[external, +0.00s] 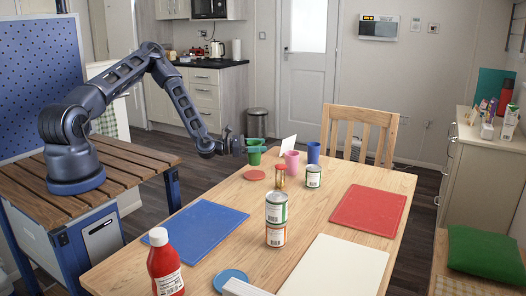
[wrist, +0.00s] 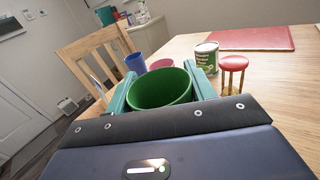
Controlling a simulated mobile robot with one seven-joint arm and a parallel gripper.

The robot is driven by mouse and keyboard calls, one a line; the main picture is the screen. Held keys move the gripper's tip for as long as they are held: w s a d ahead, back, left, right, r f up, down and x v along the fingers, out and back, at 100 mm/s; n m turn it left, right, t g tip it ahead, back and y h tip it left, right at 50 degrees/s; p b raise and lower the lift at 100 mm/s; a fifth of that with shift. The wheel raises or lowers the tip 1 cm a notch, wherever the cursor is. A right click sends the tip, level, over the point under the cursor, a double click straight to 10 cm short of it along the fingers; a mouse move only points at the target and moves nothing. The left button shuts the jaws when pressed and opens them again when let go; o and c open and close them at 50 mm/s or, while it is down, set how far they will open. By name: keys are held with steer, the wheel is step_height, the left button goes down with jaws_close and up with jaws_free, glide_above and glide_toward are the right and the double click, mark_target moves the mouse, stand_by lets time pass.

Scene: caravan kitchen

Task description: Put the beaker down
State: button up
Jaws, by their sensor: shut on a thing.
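The green beaker (external: 254,157) is upright near the far left edge of the table (external: 225,180). My gripper (external: 250,150) reaches over from the left and is shut on it. In the wrist view the green beaker (wrist: 160,92) sits between my two teal fingers, and its open rim faces the camera. Its inside looks empty. Its base is hidden in the wrist view, and I cannot tell whether it touches the table.
A pink beaker (external: 291,162), blue beaker (external: 313,152), small can (external: 313,177) and hourglass (external: 280,176) stand right of the green beaker. A red coaster (external: 254,175) lies just in front. Stacked cans (external: 276,220) and a red bottle (external: 165,265) stand nearer. Bare wood separates the mats.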

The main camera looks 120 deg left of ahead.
mark_target(250, 154)
steer(key=shift+f, duration=2.25)
steer(key=shift+f, duration=0.15)
steer(key=o, duration=1)
steer(key=shift+r, duration=0.2)
steer(key=v, duration=0.3)
steer(key=shift+s+r, duration=0.1)
steer(key=shift+r, duration=0.15)
step_height(250, 154, up, 7)
steer(key=shift+f, duration=0.25)
